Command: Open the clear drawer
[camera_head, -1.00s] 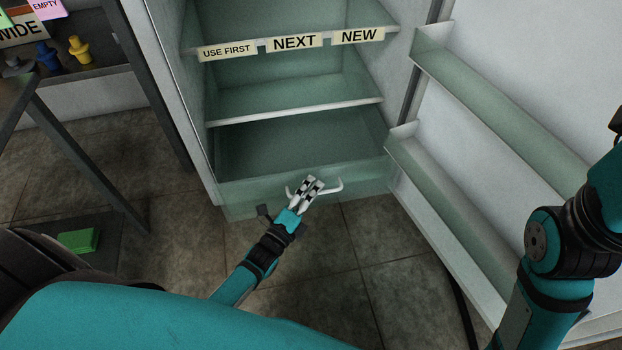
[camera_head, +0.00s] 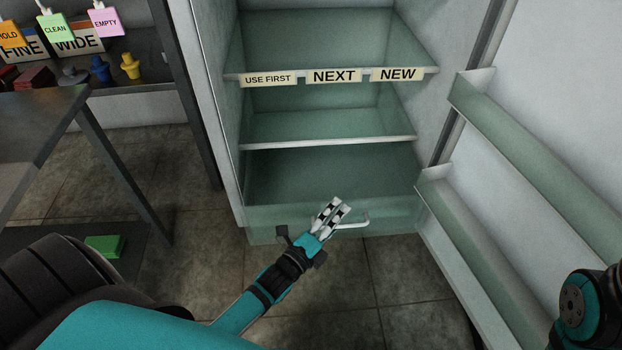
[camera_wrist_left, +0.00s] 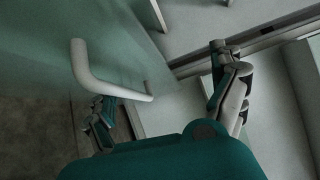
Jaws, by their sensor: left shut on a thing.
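The clear drawer (camera_head: 391,217) is the greenish see-through box at the bottom of the open fridge in the head view. Its white bar handle (camera_head: 356,220) sits on its front, partly hidden by my left gripper (camera_head: 334,208). My left gripper is shut on the handle, and the handle's right end sticks out past the fingers. In the left wrist view the handle (camera_wrist_left: 105,85) runs from upper left toward the fingers, and the left finger touches or overlaps it. My right gripper is outside the views.
Fridge shelves with labels (camera_head: 334,76) are above the drawer. The open fridge door (camera_head: 570,100) with door bins (camera_head: 480,235) stands at the right. A dark table (camera_head: 40,130) is at the left, with a green block (camera_head: 104,245) low beneath it. Tiled floor lies in front.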

